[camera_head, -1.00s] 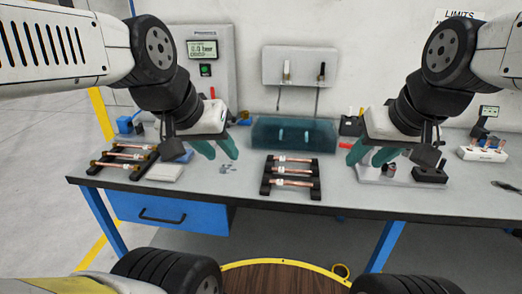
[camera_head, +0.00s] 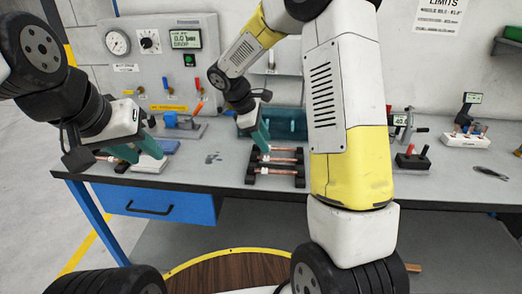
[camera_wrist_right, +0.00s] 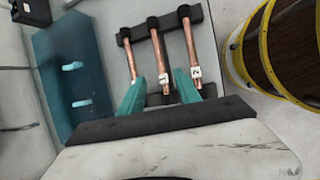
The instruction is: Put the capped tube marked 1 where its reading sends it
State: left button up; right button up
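The tube marked 1 (camera_wrist_right: 158,52) is copper with a black cap and a white label. It lies in the middle of a black rack (camera_head: 299,182), between the tube marked 2 (camera_wrist_right: 191,45) and another copper tube (camera_wrist_right: 129,55). My right gripper (camera_wrist_right: 160,92) is open. Its teal fingers show either side of the tube marked 1, near its labelled end; contact cannot be told. In the head view my right gripper (camera_head: 262,142) is above the rack. My left gripper (camera_head: 150,135) is open and looks empty, over the bench's left part.
A white block (camera_head: 465,140) and black stand (camera_head: 412,162) are at right.

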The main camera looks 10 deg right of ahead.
aim_at(274, 158)
jog(key=x, duration=0.7)
jog(key=shift+s+d+f, duration=0.15)
jog(key=shift+d+f, duration=0.1)
jog(key=shift+d, duration=0.05)
grip_shut()
